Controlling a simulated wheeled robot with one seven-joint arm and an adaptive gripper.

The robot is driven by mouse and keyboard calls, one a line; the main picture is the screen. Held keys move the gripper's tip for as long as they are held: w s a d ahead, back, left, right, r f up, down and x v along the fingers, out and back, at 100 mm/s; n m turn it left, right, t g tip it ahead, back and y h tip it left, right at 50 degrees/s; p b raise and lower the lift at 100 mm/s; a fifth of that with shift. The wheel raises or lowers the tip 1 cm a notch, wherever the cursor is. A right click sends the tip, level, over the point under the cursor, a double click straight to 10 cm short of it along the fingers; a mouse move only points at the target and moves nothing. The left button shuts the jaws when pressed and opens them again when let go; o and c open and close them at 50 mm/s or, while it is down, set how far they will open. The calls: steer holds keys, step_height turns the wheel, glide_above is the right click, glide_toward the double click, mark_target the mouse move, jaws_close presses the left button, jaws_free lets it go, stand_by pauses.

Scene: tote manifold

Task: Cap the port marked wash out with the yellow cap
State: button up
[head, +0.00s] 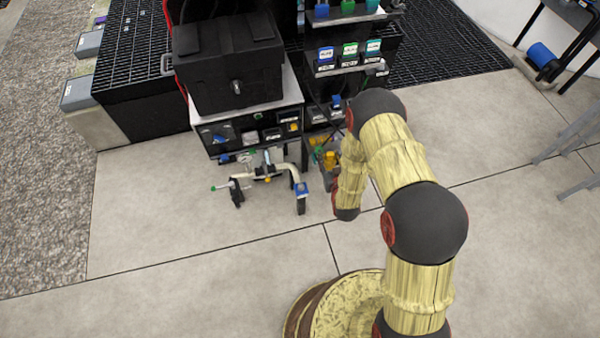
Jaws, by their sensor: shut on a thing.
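My gripper (324,172) is partly hidden behind my own forearm, low in front of the right end of the black panel. Its grey fingers are shut on a small yellow thing, which looks like the yellow cap (330,159). Its exact pose in the fingers is too small to tell. The black panel (222,137) under the pale shelf carries several ports with small white labels (272,134). The lettering is too small to read, so I cannot tell which port is marked wash out. I cannot tell whether the cap touches any port.
A pale pipe assembly (268,173) with coloured ends stands out before the panel, left of my gripper. A black tote (230,62) sits on the shelf above. A rack with blue, green and teal labelled pieces (349,52) rises at the right. The floor (170,220) in front is clear.

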steer(key=n+y+b, duration=0.2)
steer(key=b, duration=0.1)
glide_above(301, 185)
step_height(301, 185, down, 18)
steer(key=shift+f+b, duration=3.7)
steer(key=shift+f, duration=2.25)
steer(key=o, duration=1.3)
steer(key=shift+f, duration=0.1)
steer(key=v, duration=1.2)
steer(key=shift+w+r, duration=0.1)
steer(key=shift+r, duration=0.15)
